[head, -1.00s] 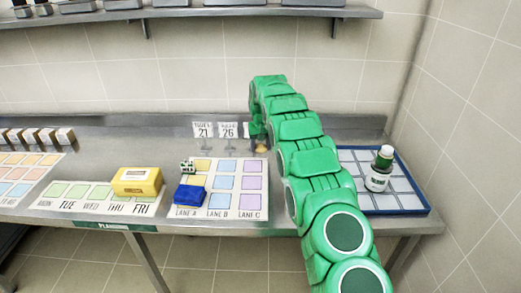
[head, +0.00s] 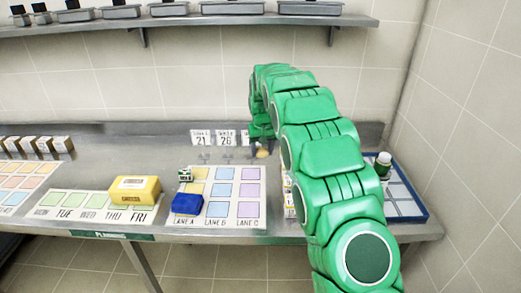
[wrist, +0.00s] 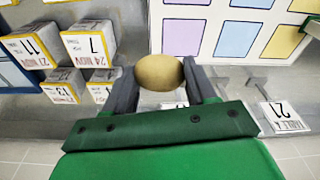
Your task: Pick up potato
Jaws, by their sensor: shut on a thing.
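The potato (wrist: 159,72) is a small, smooth, tan-brown oval. In the wrist view it sits between the two dark fingers of my gripper (wrist: 159,82), which are shut on it from both sides. In the head view the potato (head: 262,153) shows as a small tan spot below my gripper (head: 262,136), behind the lane mat. My green arm hides part of the counter there. I cannot tell from these views whether the potato touches the counter.
A lane mat (head: 248,209) holds a blue block (head: 187,204). A yellow box (head: 135,189) stands to its left. Number cards (head: 226,137) stand behind. White boxes (wrist: 90,43) are close by in the wrist view. A blue-rimmed tray (head: 424,214) with a bottle is right.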

